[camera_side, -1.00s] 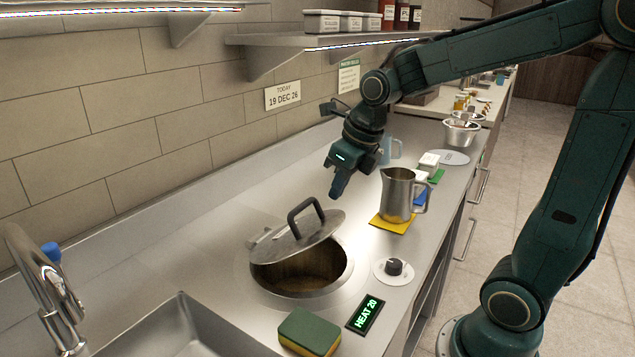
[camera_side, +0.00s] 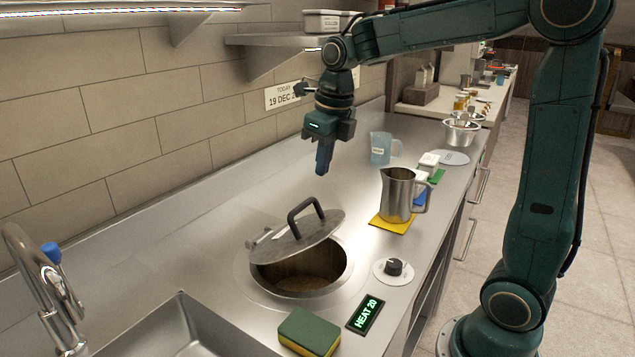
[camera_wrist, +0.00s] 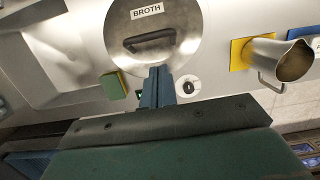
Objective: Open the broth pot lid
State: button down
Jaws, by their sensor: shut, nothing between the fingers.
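The broth pot (camera_side: 300,279) is a round well set into the steel counter. Its steel lid (camera_side: 292,241) is tilted up, leaving a dark opening at the front. The lid has a black bar handle (camera_side: 304,215). In the wrist view the lid (camera_wrist: 185,62) carries a BROTH label (camera_wrist: 147,11), and its handle (camera_wrist: 150,39) lies beyond my fingertips. My gripper (camera_side: 322,172) is shut and empty. It points down in the air above and behind the lid, apart from the handle.
A steel pitcher (camera_side: 398,196) stands on a yellow mat (camera_side: 392,224) to the right. A knob (camera_side: 394,267), a HEAT 20 display (camera_side: 365,314) and a sponge (camera_side: 309,332) are in front. A sink (camera_side: 185,335) is at lower left. A blue jug (camera_side: 381,148) stands farther back.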

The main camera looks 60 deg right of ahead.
jog(key=shift+w+r, duration=0.2)
jog(key=shift+f, duration=0.15)
send_over(315, 225)
jog(key=shift+s+f, duration=0.15)
jog(key=shift+f, duration=4.65)
jog(key=shift+r, duration=0.1)
